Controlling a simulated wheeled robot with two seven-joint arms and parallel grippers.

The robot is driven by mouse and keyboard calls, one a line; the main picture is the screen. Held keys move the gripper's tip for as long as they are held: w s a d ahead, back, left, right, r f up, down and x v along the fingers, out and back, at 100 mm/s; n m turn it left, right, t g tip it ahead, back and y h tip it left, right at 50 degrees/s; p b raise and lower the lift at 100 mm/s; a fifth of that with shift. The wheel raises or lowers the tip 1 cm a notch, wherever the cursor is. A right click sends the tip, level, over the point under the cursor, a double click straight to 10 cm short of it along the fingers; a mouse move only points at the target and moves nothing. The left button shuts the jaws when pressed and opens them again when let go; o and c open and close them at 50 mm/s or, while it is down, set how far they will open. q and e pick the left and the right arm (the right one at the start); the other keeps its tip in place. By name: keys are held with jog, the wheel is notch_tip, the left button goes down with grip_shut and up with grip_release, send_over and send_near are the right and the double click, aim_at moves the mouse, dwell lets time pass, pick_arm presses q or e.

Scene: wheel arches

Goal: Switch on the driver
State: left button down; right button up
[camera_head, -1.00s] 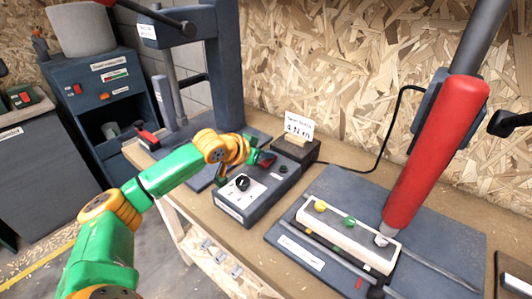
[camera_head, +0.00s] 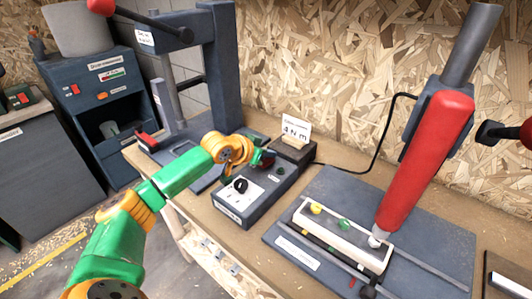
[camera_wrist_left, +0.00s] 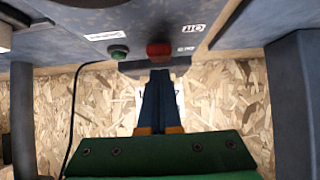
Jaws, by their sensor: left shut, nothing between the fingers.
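The driver (camera_head: 425,160) is a red cylinder held upright, slightly tilted, in a dark stand, its tip over a pale block in a fixture. Its dark control box (camera_head: 235,212) stands left of it, with a black knob (camera_head: 240,185) and a small green lamp (camera_head: 280,171). My left gripper (camera_head: 266,157) is shut and empty at the box's far end. In the left wrist view, its fingers (camera_wrist_left: 158,85) point at a red switch (camera_wrist_left: 159,50) beside the green lamp (camera_wrist_left: 118,52). Contact with the switch cannot be told. My right gripper is not in view.
A sign reading 4 Nm (camera_head: 296,128) stands behind the control box. A black cable (camera_head: 385,130) runs along the bench to the driver. A tall dark press (camera_head: 222,70) stands behind my left arm. A chipboard wall (camera_head: 330,60) closes the back.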

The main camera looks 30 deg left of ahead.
aim_at(267, 161)
pick_arm(q)
jog(key=r+p, duration=0.3)
jog(key=p, duration=0.1)
jog(key=r+p, duration=0.2)
jog(key=shift+w+r+p, duration=0.3)
jog(key=shift+r, duration=0.05)
jog(key=shift+s+a+b, duration=0.1)
jog(key=shift+s+b, duration=0.45)
jog(key=shift+b, duration=0.55)
jog(key=s+r+b, duration=0.1)
jog(key=s+r, duration=0.3)
jog(key=r, duration=0.2)
jog(key=shift+s+r, duration=0.15)
jog(key=shift+s, duration=0.25)
jog(key=shift+a, duration=0.15)
